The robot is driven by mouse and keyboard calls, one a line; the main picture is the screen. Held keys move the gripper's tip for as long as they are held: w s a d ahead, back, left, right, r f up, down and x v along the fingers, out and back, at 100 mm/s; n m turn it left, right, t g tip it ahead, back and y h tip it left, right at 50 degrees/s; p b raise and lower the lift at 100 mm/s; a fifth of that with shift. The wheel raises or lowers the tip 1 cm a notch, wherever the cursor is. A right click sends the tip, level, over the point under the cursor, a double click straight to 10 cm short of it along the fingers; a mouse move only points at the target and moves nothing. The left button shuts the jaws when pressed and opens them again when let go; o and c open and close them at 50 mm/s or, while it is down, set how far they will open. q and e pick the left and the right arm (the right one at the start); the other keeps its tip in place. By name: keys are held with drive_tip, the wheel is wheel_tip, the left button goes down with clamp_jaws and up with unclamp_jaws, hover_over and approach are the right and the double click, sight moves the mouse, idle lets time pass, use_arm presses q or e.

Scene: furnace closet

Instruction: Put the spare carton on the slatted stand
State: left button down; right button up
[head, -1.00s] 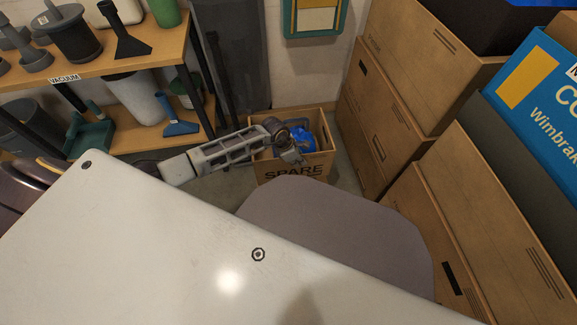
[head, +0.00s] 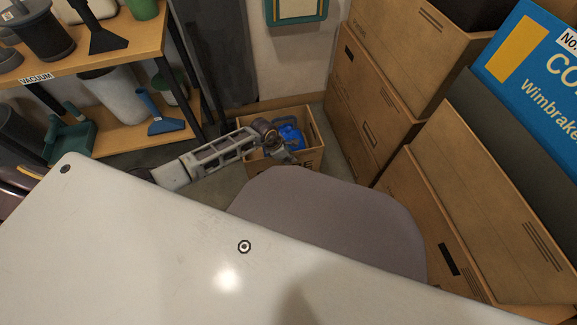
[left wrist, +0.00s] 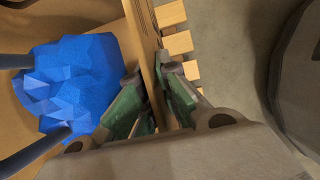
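The spare carton (head: 312,160) is an open-topped cardboard box on the floor side of the room, partly hidden by a grey rounded shape. A blue lump (head: 290,135) lies in it. My left gripper (head: 287,150) reaches the carton's near side. In the left wrist view the carton's wall (left wrist: 143,35) runs between the two green-padded fingers (left wrist: 153,85), which look closed on it. Wooden slat ends of the slatted stand (left wrist: 180,43) stick out past the wall, lower down; I cannot tell whether the carton touches them. My right gripper is not in view.
Stacked cardboard boxes (head: 375,105) stand close on the right. A wooden shelf (head: 120,138) with vacuum parts and a blue brush (head: 162,115) stands on the left. Bare floor (left wrist: 225,40) shows beside the slats.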

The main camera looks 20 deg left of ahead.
sight(293, 168)
use_arm(q)
drive_tip(key=shift+w+f, duration=0.1)
drive_tip(key=shift+f, duration=0.65)
drive_tip(key=shift+f+b, duration=1.2)
drive_tip(key=shift+f, duration=0.55)
drive_tip(key=c, duration=1.6)
unclamp_jaws()
drive_tip(key=shift+f, duration=0.1)
drive_tip(key=shift+c, duration=0.2)
